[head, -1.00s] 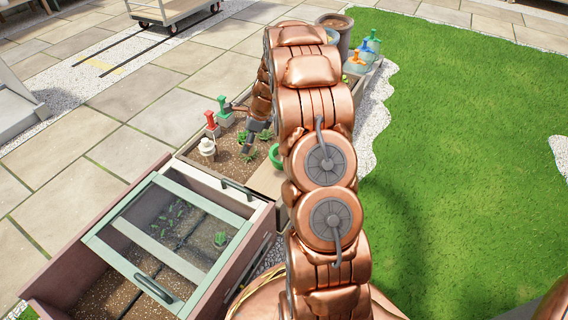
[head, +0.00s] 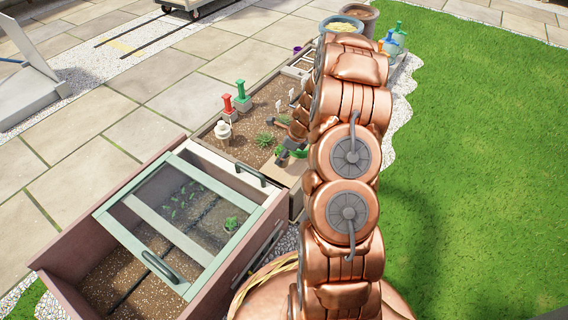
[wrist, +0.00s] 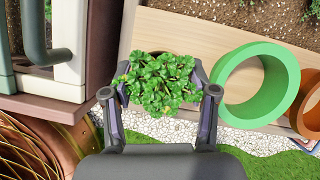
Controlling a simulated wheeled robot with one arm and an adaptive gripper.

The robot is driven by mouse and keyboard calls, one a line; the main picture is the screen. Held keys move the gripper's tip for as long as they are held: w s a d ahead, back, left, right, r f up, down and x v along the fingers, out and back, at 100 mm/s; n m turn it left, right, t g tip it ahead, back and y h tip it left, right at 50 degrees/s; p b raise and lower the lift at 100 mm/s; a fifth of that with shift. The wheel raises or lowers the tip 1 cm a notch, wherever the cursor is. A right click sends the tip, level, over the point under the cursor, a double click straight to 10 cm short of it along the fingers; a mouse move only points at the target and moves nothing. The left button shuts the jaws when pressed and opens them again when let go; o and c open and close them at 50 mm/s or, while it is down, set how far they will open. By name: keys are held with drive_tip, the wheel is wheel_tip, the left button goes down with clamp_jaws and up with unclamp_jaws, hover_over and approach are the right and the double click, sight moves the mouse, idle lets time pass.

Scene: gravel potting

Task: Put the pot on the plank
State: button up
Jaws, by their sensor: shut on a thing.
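In the wrist view my gripper (wrist: 160,95) is shut on a small pot with a leafy green plant (wrist: 160,82). The leaves hide nearly all of the pot. The pale wooden plank (wrist: 185,35) lies just beyond the plant in this view. In the head view my gripper (head: 287,155) is low over the near end of the planting bed, by the plank (head: 284,173). My arm covers part of that area. I cannot tell whether the pot touches the plank.
A green ring-shaped pot (wrist: 225,90) and a terracotta one (wrist: 307,105) are right of the plant. The cold frame (head: 190,210) stands left of the plank. Red (head: 228,104) and green (head: 241,92) pump-like items stand at the bed's far edge. Grass lies to the right.

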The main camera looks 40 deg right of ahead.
wheel_tip(320, 180, down, 4)
drive_tip(key=shift+r+b, duration=0.15)
drive_tip(key=shift+b, duration=0.75)
drive_tip(key=shift+r, duration=0.1)
drive_tip(key=o, duration=1.2)
